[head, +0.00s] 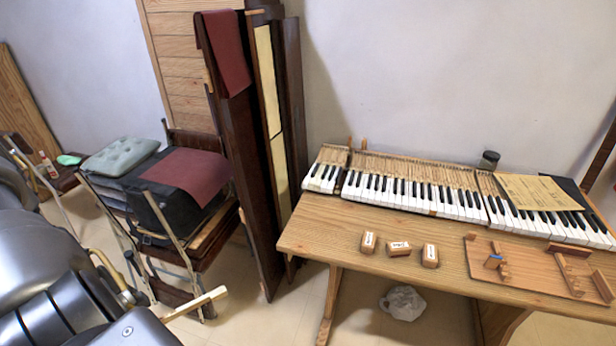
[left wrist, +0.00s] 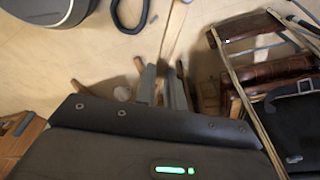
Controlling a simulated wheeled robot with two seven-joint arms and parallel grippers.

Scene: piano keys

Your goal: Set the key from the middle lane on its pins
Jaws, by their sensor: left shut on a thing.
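My left gripper (left wrist: 162,88) shows in the left wrist view with its two grey fingers close together. In the head view a pale wooden bar (head: 197,303), which looks like a key, sticks out past my left arm at the lower left, well away from the table; the fingers are hidden there. The piano keyboard (head: 415,196) lies along the back of the wooden table, with breaks between its sections. A wooden board (head: 530,276) with notched racks sits at the table's right. My right gripper is not in view.
Three small labelled wooden blocks (head: 398,248) stand on the table's front half. A paper sheet (head: 535,192) lies over the right keys, near a dark jar (head: 489,159). Tall dark panels (head: 240,150) and a loaded chair (head: 180,215) stand left of the table.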

